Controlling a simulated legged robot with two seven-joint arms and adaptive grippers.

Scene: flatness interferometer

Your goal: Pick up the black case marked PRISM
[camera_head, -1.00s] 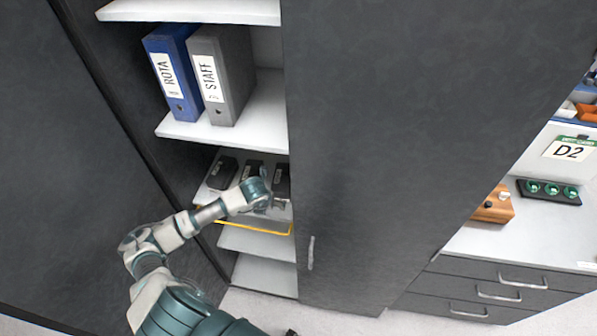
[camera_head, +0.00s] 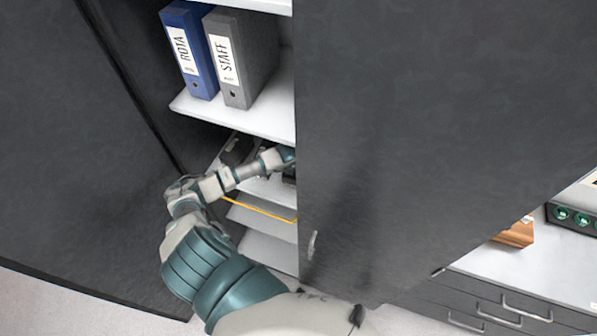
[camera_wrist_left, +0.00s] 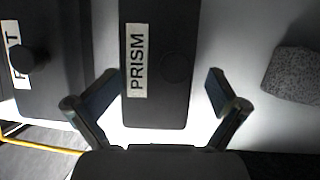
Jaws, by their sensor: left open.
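The black case marked PRISM (camera_wrist_left: 165,25) lies in the left wrist view with its white label facing up. Its near end reaches between the fingers of my left gripper (camera_wrist_left: 163,78). The gripper is open, with one finger on each side of the case and a visible gap on the right. I cannot tell whether the left finger touches it. In the head view my left gripper (camera_head: 284,157) reaches into the cupboard at shelf level, partly hidden by the door edge. The PRISM case is mostly hidden there. My right gripper is not in view.
Another black case (camera_wrist_left: 72,75) with a partly hidden label and a round knob lies close on the left. A grey speckled block (camera_wrist_left: 294,75) lies right. Blue (camera_head: 190,50) and grey (camera_head: 240,60) binders stand on the shelf above. A dark door (camera_head: 420,130) bounds the opening's right.

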